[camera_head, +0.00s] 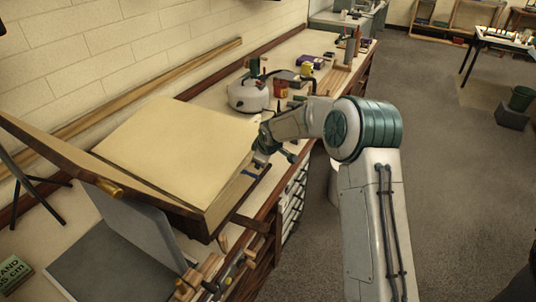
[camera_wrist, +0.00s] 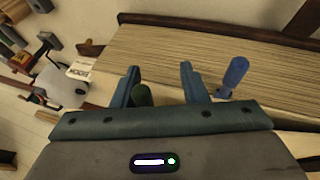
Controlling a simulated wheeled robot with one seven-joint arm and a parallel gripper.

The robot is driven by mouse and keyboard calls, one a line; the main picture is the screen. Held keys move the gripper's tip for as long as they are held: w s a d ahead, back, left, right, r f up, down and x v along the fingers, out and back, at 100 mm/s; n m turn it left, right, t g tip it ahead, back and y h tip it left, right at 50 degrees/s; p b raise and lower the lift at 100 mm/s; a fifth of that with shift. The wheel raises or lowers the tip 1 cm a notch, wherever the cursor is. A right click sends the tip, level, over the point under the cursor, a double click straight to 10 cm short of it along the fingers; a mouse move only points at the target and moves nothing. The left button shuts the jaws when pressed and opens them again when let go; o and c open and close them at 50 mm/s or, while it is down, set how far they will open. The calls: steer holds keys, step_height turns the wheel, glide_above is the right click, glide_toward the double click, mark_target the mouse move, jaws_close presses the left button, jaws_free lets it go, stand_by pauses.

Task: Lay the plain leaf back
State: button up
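A very large open book lies on the bench in the head view, with a plain cream leaf (camera_head: 175,145) on top of its thick page block. Its wooden cover (camera_head: 75,160) stands tilted open at the left. My gripper (camera_head: 262,152) is at the right edge of the block. In the wrist view my gripper (camera_wrist: 159,72) has its two fingers apart, facing the layered page edges (camera_wrist: 205,62). A dark green peg-like piece (camera_wrist: 142,96) shows between the fingers, close to the left one; I cannot tell whether it touches. A blue peg-like piece (camera_wrist: 234,75) is right of the fingers.
A white kettle-like pot (camera_head: 248,95), a red can (camera_head: 281,89) and other small items stand on the bench beyond the book. A grey panel (camera_head: 140,225) and wooden tools (camera_head: 205,270) are at the near end. The floor at right is mostly clear.

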steer(key=shift+s+a+r, duration=0.2)
steer(key=shift+s+r, duration=0.05)
steer(key=shift+s, duration=0.15)
steer(key=shift+s+a+r, duration=0.2)
steer(key=shift+s, duration=0.2)
steer(key=shift+w+d+f, duration=0.15)
steer(key=shift+w+f, duration=0.3)
steer(key=shift+w, duration=0.2)
steer(key=shift+r, duration=0.1)
steer(key=shift+d+r, duration=0.1)
steer(key=shift+r, duration=0.05)
steer(key=b+v, duration=0.2)
steer(key=v, duration=1.1)
steer(key=shift+s+r+b, duration=0.2)
steer(key=shift+r+b, duration=0.05)
steer(key=shift+b, duration=0.15)
